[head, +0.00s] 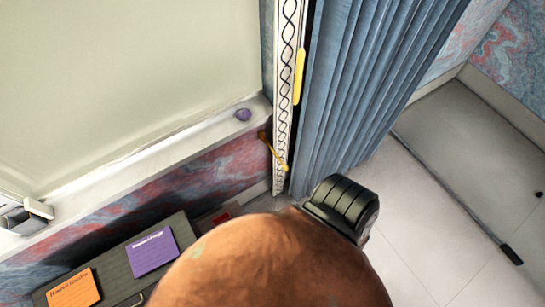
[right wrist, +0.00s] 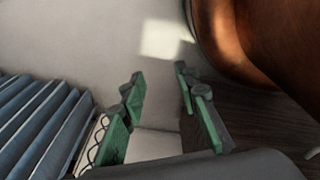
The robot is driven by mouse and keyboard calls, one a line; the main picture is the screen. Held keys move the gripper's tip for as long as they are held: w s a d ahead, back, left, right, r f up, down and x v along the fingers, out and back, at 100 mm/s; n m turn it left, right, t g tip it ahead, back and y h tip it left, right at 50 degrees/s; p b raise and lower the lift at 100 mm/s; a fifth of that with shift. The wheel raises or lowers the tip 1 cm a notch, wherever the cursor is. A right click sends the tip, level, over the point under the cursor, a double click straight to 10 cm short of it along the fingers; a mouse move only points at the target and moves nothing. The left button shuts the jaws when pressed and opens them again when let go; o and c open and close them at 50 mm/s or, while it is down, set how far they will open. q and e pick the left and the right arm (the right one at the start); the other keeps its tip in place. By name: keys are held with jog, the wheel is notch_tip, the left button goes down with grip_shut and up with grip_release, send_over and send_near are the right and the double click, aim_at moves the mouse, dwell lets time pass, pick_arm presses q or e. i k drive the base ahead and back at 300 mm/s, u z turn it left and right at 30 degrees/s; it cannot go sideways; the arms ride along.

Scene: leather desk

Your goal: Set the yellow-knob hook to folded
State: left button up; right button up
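The hook is not visible in the right wrist view. In the head view, the fingers are hidden and a large brown rounded shape fills the bottom middle. My left gripper is not in view.
A blue pleated curtain (head: 365,75) hangs right of the post (head: 287,80), which carries a yellow strip (head: 299,76). The curtain (right wrist: 38,120) also shows in the right wrist view. A purple knob (head: 243,115) sits on the sill. Purple (head: 152,252) and orange (head: 73,290) cards lie lower left.

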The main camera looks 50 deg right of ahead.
aim_at(285, 168)
jog(key=k, duration=0.3)
jog(key=z, duration=1.3)
jog(key=i, duration=0.25)
jog(key=z, duration=0.2)
